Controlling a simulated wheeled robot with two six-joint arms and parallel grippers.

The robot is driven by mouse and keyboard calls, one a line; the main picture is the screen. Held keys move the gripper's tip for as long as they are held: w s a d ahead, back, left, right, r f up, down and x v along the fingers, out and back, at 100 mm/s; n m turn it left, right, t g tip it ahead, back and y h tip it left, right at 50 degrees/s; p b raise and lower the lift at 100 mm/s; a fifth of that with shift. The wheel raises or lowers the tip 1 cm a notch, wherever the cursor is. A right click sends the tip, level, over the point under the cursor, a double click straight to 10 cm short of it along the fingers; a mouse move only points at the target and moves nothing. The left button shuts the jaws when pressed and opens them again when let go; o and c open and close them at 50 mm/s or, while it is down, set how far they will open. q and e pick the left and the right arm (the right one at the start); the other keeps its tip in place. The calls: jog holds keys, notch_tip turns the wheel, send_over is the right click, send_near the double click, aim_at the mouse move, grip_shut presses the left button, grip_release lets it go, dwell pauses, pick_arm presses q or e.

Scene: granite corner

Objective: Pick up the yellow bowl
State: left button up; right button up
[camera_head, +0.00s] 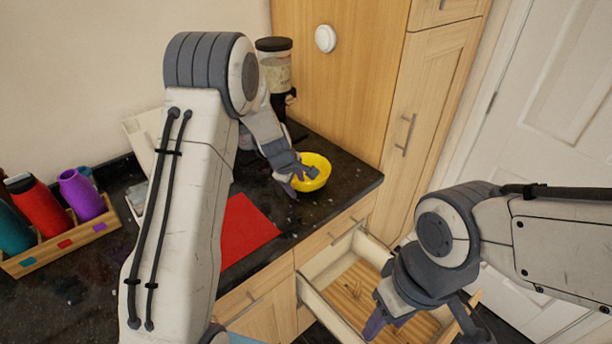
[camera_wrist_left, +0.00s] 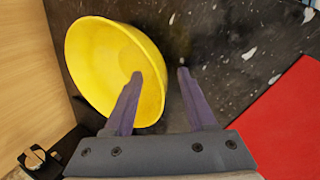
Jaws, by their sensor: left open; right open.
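The yellow bowl (camera_head: 318,163) sits upright on the dark speckled counter, near its right corner. It also shows large in the left wrist view (camera_wrist_left: 92,50). My left gripper (camera_head: 304,182) is open at the bowl's near side. In the left wrist view my left gripper (camera_wrist_left: 160,73) has one finger over the bowl's inside and the other outside over the counter, with the rim between them. I cannot tell whether a finger touches the bowl. My right gripper (camera_head: 420,322) is open and empty over the open drawer, away from the bowl.
A red mat (camera_head: 245,232) lies left of the bowl. A dark-lidded container (camera_head: 275,68) stands behind by the wooden cabinet. A wooden rack (camera_head: 45,258) with colourful bottles is at far left. The drawer (camera_head: 340,285) stands open below the counter edge.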

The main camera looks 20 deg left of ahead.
pick_arm(q)
grip_shut()
jog(key=shift+s+f, duration=0.1)
jog(key=shift+s, duration=0.05)
dwell(1.2)
